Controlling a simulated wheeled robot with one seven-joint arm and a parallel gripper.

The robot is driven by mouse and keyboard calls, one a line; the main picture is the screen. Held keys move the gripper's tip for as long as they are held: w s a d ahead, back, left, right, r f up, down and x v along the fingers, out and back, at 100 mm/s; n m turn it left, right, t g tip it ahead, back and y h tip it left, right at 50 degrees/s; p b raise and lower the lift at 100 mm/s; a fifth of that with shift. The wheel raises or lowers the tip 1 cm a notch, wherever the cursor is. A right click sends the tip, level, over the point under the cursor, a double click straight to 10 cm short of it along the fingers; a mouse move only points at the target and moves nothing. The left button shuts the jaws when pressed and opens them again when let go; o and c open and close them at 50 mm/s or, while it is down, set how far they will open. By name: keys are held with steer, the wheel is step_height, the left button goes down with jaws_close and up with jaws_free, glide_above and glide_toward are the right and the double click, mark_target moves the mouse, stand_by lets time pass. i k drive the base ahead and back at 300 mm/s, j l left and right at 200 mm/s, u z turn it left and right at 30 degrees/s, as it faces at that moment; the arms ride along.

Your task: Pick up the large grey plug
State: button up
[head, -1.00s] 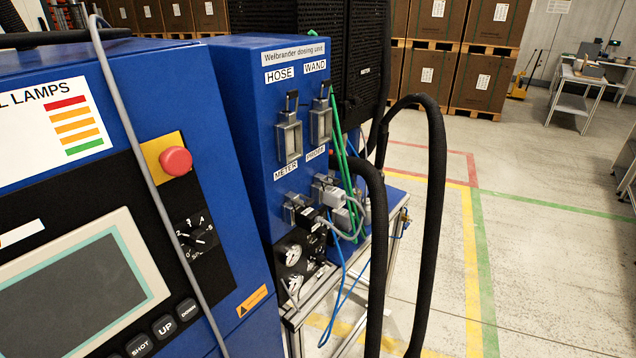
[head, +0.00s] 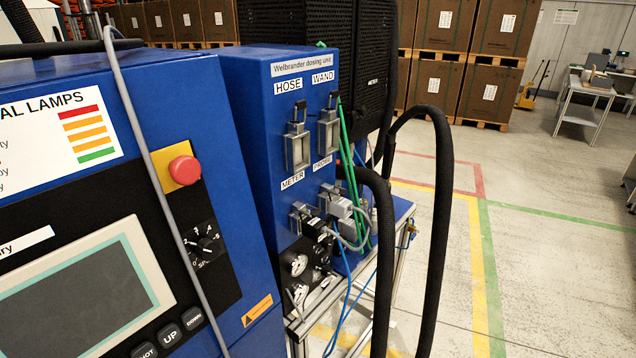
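A grey plug (head: 340,206) with a grey cable sits at the sockets below the METER and PROBE labels on the blue dosing unit (head: 253,130). A second, darker plug body (head: 314,227) sits just below and left of it. The two lie close together with cables looping around them, so I cannot tell exactly how each is seated. Above, the HOSE socket (head: 297,150) and the WAND socket (head: 328,132) are metal housings with black levers, with no plug visible in them. My gripper is not in view.
A blue control cabinet with a screen (head: 85,290) and red button (head: 184,170) fills the left. Thick black hoses (head: 440,220) arch right of the plugs. Green tubes (head: 350,170) and blue tubes (head: 350,300) hang close by. The floor at right (head: 560,270) is clear.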

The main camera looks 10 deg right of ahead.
mark_target(347, 228)
steer(key=u, duration=0.5)
steer(key=l+u, duration=0.4)
steer(key=l, duration=0.2)
steer(key=l+u, duration=0.35)
steer(key=l, duration=0.85)
steer(key=k+l+u, duration=0.1)
steer(key=l, duration=0.5)
steer(key=l+u, duration=0.1)
steer(key=l, duration=0.45)
steer(key=k, duration=0.05)
